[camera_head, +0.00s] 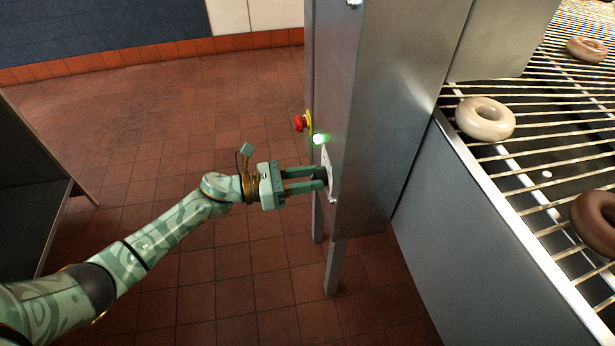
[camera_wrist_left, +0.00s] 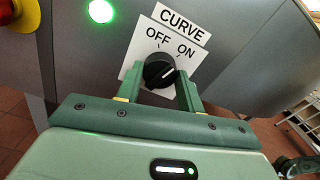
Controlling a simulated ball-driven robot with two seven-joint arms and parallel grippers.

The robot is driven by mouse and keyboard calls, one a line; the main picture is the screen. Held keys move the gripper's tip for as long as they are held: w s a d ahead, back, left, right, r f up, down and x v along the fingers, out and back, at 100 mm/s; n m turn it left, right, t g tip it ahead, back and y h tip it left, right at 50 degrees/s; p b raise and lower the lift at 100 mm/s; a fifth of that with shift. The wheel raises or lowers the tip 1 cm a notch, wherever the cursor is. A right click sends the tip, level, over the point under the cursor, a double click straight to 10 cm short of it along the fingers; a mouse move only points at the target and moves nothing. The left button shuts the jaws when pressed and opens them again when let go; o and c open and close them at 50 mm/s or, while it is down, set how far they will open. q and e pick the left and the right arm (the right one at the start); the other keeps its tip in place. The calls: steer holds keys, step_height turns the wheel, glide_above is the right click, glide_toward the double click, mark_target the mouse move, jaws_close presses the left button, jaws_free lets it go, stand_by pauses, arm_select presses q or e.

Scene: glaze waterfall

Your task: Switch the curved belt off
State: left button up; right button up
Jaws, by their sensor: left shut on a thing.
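My left gripper (camera_head: 318,179) reaches from the left to the side of the metal cabinet. It is shut on a black rotary knob (camera_wrist_left: 159,71), with one finger on each side of it. The knob sits on a white plate (camera_wrist_left: 130,77) marked OFF at the left and ON at the right, under a label reading CURVE (camera_wrist_left: 181,22). The knob's white mark points up and right, toward ON. A green lamp (camera_head: 320,139) is lit above the plate; it also glows in the left wrist view (camera_wrist_left: 101,11). My right gripper is not in view.
A red stop button (camera_head: 300,123) on a yellow base sits near the lamp. The metal cabinet (camera_head: 385,110) stands on legs beside a wire conveyor (camera_head: 500,163) carrying glazed doughnuts (camera_head: 485,118). A dark open cabinet (camera_head: 30,190) stands at the left. The tiled floor between is clear.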

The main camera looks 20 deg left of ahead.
arm_select(q)
steer(key=n, duration=0.4)
steer(key=shift+a+p, duration=0.1)
steer(key=shift+p, duration=0.2)
steer(key=shift+n, duration=0.7)
steer(key=shift+n+p, duration=0.55)
steer(key=shift+n, duration=1.75)
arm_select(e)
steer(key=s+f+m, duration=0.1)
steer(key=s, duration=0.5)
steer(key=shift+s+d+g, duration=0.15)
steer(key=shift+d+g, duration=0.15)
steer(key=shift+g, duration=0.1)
arm_select(q)
steer(key=o, duration=1)
